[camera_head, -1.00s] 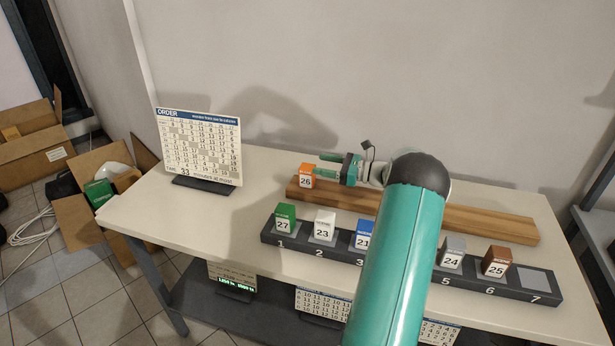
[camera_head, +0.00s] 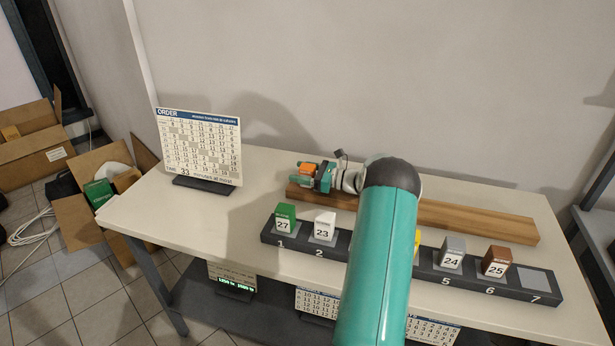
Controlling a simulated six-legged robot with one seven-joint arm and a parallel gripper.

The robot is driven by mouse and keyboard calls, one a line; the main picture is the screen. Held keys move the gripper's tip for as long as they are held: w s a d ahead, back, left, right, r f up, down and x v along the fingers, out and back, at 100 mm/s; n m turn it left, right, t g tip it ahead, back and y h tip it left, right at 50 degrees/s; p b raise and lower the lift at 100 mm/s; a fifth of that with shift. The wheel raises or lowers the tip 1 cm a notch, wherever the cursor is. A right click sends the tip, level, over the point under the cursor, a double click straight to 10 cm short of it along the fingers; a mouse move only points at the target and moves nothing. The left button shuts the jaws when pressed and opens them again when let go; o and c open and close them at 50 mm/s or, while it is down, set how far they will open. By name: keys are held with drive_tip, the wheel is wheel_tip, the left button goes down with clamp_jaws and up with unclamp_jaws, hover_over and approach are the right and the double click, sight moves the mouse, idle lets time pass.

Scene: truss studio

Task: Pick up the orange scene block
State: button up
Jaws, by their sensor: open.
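The orange block (camera_head: 309,167) is at the left end of the wooden plank (camera_head: 470,221); its top shows, while its front face is largely covered by my gripper. My gripper (camera_head: 308,172) reaches in from the right, with its teal fingers along the block's near and far sides. The jaws are open around the block. I cannot tell whether either finger touches it.
A dark numbered rack (camera_head: 400,265) stands in front of the plank with green (camera_head: 285,218), white (camera_head: 324,225), yellow (camera_head: 416,245), grey (camera_head: 452,251) and brown (camera_head: 496,261) blocks. Slot 7 is empty. An order board (camera_head: 199,146) stands at the table's left. My arm hides the rack's middle.

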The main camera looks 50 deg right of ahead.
drive_tip(key=c, duration=1.1)
drive_tip(key=shift+r, duration=0.1)
